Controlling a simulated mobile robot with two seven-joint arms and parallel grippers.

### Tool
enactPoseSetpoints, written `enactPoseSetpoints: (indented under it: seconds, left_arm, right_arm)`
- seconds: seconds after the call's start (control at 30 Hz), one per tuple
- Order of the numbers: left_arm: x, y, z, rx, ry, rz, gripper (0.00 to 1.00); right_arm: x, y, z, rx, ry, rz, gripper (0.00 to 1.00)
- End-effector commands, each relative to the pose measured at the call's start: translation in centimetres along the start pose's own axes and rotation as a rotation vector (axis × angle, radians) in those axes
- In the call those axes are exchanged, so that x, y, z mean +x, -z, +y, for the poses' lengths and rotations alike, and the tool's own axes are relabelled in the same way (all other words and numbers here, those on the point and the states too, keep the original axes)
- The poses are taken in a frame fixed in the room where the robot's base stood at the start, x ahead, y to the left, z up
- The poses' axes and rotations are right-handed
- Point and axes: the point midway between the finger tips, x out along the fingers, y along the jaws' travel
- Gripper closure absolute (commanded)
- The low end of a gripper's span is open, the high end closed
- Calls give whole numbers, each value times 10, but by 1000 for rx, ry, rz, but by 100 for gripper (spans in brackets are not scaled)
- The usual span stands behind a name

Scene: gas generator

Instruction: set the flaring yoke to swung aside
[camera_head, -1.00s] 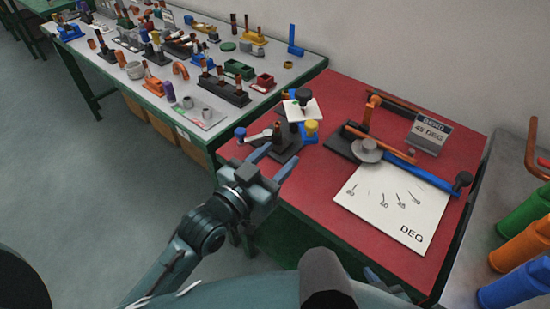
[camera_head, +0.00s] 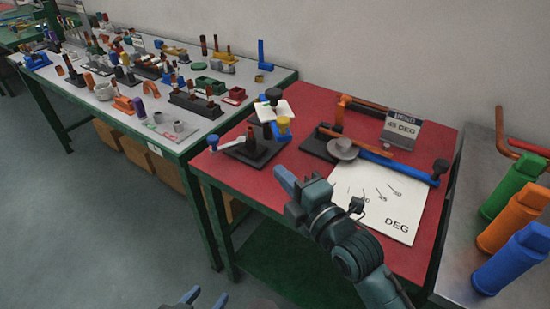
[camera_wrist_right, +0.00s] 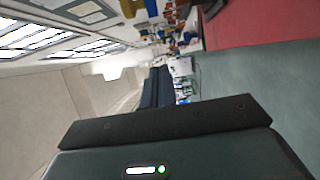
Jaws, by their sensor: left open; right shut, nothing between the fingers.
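The flaring stand has a black base (camera_head: 257,152) and sits at the left of the red table. A grey lever with a blue knob (camera_head: 212,142) points left from its post. Above it are a white plate (camera_head: 284,110), a black knob (camera_head: 272,95) and a yellow knob (camera_head: 283,124). I cannot tell which part is the yoke. My right gripper (camera_head: 283,182) is shut and empty, in front of the stand and apart from it. My left gripper (camera_head: 205,297) is open and empty at the bottom edge, far from the stand.
A bending tool with a blue lever (camera_head: 400,167) and a white DEG sheet (camera_head: 398,222) lie right of the stand. Green, orange and blue cylinders (camera_head: 510,222) stand at the far right. A crowded table (camera_head: 120,122) is at the left. The red table's (camera_head: 225,175) front left is clear.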

Motion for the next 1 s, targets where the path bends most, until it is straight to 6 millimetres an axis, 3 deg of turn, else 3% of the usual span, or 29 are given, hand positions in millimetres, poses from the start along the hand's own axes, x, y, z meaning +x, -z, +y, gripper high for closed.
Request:
enactPoseSetpoints:
  seconds: [0.17,0.57,0.73,1.0]
  left_arm:
    - [-1,0,0,1,1,-2,52]
    - [-1,1,0,4,1,-2,52]
    - [-2,2,0,7,2,-3,52]
    - [-2,3,0,8,2,-3,52]
  right_arm:
    - [19,0,2,-5,-4,1,100]
    - [102,1,2,-3,-2,1,100]
    - [91,-25,1,-7,1,-1,100]
    - [86,-38,1,-5,-1,0,100]
